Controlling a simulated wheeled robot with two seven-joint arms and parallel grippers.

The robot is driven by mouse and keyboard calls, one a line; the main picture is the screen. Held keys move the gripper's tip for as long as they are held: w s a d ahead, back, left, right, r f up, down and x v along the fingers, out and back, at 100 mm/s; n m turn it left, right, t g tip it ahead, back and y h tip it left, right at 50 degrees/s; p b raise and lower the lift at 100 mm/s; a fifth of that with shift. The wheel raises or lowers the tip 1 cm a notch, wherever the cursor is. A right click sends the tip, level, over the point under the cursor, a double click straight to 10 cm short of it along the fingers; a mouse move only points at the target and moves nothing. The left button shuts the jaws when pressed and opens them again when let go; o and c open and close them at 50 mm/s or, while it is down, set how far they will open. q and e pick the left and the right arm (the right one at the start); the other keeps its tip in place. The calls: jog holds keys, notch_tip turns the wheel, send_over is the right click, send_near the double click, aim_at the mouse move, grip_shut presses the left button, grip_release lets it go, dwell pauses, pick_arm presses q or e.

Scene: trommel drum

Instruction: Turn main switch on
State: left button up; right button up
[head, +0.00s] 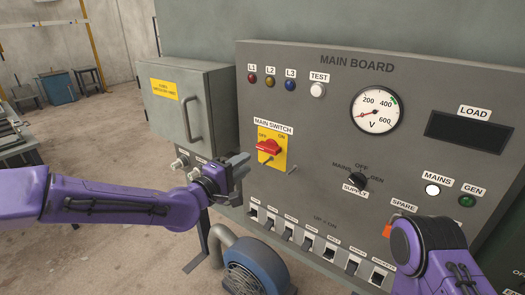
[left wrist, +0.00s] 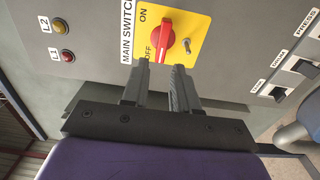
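The main switch has a red handle (head: 268,147) on a yellow plate (head: 277,160), with OFF marked at left and ON at right. The handle lies roughly across the plate. In the left wrist view, the red handle (left wrist: 166,38) has its near end beside the OFF mark. My left gripper (head: 240,162) is just left of and below the switch in the head view. In the left wrist view, its two fingers (left wrist: 160,66) are apart with nothing between them, and the handle is just beyond the tips. My right arm shows at lower right; its gripper is out of view.
The main board (head: 330,130) carries lamps, a voltmeter (head: 376,111), a supply selector (head: 357,182) and a row of small switches along its bottom. A grey cabinet with a handle (head: 192,119) stands left of it. A blue motor (head: 255,272) sits below.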

aim_at(265, 151)
pick_arm(q)
jog(key=p+x, duration=0.3)
jog(key=x, duration=0.6)
jog(key=shift+w+d+f, duration=0.15)
jog(key=shift+f, duration=0.1)
grip_shut()
